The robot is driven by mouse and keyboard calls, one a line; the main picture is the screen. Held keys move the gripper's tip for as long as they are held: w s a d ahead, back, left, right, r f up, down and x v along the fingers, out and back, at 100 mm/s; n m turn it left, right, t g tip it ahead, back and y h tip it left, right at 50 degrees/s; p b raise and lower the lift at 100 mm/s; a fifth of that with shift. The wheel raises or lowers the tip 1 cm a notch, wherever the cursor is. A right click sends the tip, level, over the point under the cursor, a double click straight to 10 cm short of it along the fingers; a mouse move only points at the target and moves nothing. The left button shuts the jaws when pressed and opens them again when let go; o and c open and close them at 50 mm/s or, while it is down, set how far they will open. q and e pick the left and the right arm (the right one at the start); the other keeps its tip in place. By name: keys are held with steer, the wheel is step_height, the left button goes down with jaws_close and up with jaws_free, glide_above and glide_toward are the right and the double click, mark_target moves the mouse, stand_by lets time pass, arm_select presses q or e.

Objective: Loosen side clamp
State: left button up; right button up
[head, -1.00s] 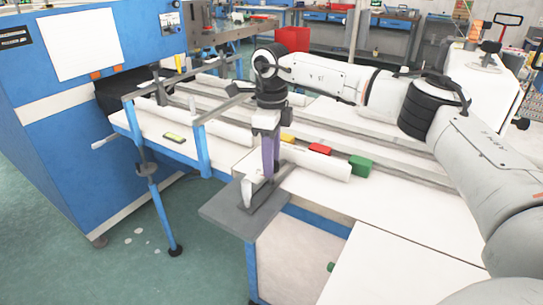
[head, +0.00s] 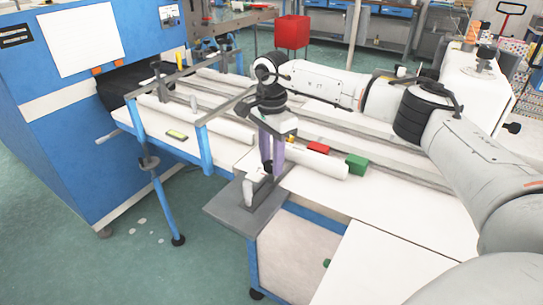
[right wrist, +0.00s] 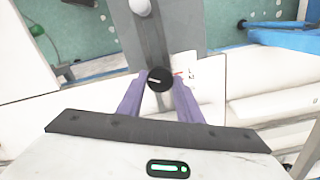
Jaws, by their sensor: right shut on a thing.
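The side clamp (head: 225,211) is a grey flat plate at the near corner of the white table, with a white upright post (head: 249,190) on it. In the right wrist view the grey plate (right wrist: 188,28) runs away from me, and a round black knob (right wrist: 159,79) with a white mark stands on it. My right gripper (head: 269,168) points down over the clamp, its purple fingers shut on the knob from both sides. The knob is mostly hidden in the head view. My left gripper is out of view.
White rolls (head: 315,162) lie along the table beside the clamp, with a red block (head: 318,147) and a green block (head: 357,165) by them. A blue frame (head: 204,146) stands left of the gripper. The table front right is clear.

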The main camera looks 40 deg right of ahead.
mark_target(271, 164)
steer(key=n, duration=0.4)
steer(key=shift+w+a+n+p, duration=0.1)
steer(key=shift+n+p, duration=0.2)
steer(key=n, duration=0.4)
steer(key=shift+n, duration=0.3)
steer(key=o, duration=1)
steer(key=shift+o, duration=0.2)
step_height(271, 164, up, 10)
steer(key=shift+r+b, duration=0.2)
steer(key=shift+b, duration=0.2)
